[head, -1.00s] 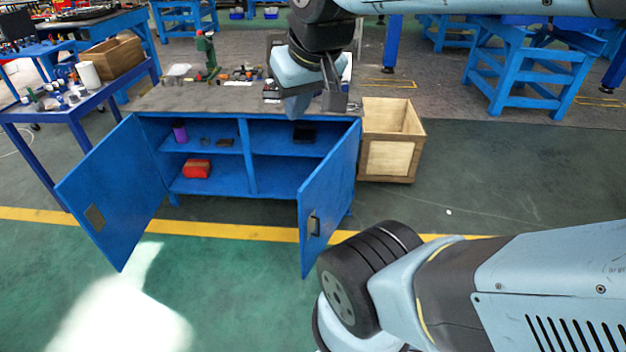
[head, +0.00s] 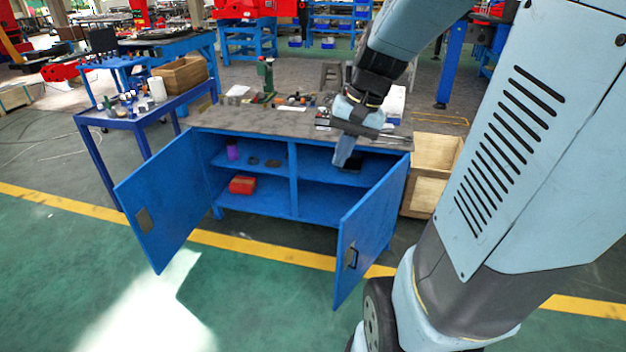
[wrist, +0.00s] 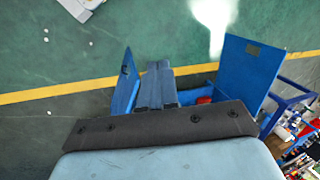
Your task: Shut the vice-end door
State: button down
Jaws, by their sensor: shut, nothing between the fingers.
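A blue cabinet under a grey-topped bench (head: 215,117) has two open doors. The left door (head: 165,200) swings out to the left and carries a grey plate. The right door (head: 368,235) stands out toward me and carries a dark handle (head: 350,257). A vice is not clearly seen, so I cannot tell which door is at the vice end. My gripper (head: 344,160) is shut and empty, pointing down before the right compartment, left of the right door. In the wrist view, the shut fingers (wrist: 157,85) show between the handle door (wrist: 124,85) and the plate door (wrist: 248,75).
A wooden crate (head: 430,165) stands by the bench's right end. A blue side table (head: 140,122) stands at left. The green floor in front is clear.

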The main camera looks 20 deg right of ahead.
jog(key=w+d+f+m+t+y, duration=0.1)
jog(key=w+d+f+m+y, duration=0.45)
jog(key=f, duration=0.35)
jog(key=w+d+f+m+t+y, duration=0.1)
jog(key=w+d+f+m+y, duration=0.35)
jog(key=d+f, duration=0.4)
jog(key=d+f+m+t, duration=0.5)
jog(key=d+f+m, duration=0.1)
jog(key=f, duration=0.5)
jog(key=m+t+h, duration=0.4)
jog(key=m+t, duration=0.3)
jog(key=m, duration=0.2)
send_near(355, 217)
jog(key=x, duration=0.7)
jog(key=shift+s+a, duration=0.1)
jog(key=shift+s, duration=0.05)
